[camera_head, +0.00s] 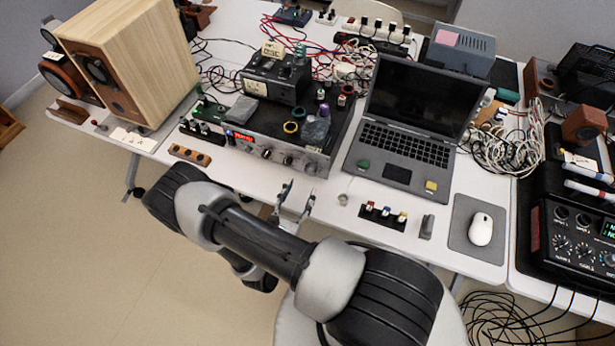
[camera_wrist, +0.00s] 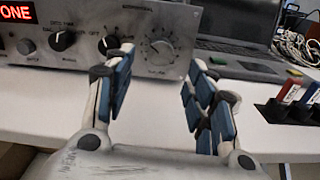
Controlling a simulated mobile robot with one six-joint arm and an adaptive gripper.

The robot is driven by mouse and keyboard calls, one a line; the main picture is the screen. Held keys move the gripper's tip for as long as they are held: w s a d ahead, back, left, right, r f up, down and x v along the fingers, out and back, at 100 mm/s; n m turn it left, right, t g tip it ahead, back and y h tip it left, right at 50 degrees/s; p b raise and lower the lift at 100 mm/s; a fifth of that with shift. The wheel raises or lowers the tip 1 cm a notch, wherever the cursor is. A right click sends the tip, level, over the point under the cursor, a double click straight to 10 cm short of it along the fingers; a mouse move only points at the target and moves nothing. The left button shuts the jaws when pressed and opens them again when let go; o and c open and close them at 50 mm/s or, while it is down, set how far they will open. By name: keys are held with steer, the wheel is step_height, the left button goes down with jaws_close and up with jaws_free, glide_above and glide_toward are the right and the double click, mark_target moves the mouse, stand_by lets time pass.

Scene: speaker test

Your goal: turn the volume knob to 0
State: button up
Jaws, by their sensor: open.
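The amplifier (camera_head: 275,153) is a silver-fronted unit on the white table, with a red lit display at its left. In the wrist view its front panel (camera_wrist: 88,24) carries several knobs. The rightmost, a silver knob (camera_wrist: 160,50) ringed by scale marks, looks like the volume knob; its label is too blurred to read surely, and its pointer position cannot be told. My gripper (camera_head: 298,197) is open and empty at the table's front edge, in front of the amplifier. In the wrist view my gripper (camera_wrist: 162,78) has its fingers either side of the silver knob, nearer the camera and apparently not touching it.
An open laptop (camera_head: 410,120) stands right of the amplifier. A small black block with coloured plugs (camera_head: 384,214) lies near the table edge. A wooden speaker (camera_head: 135,60) stands at the left, and a mouse (camera_head: 481,229) lies at the right. Bare table lies before the amplifier.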

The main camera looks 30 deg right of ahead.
mark_target(309, 173)
steer(key=b+x, duration=0.1)
steer(key=x, duration=0.5)
steer(key=shift+w+d, duration=0.15)
steer(key=shift+d, duration=0.1)
steer(key=shift+c, duration=0.2)
steer(key=c, duration=1)
steer(key=shift+c, duration=0.2)
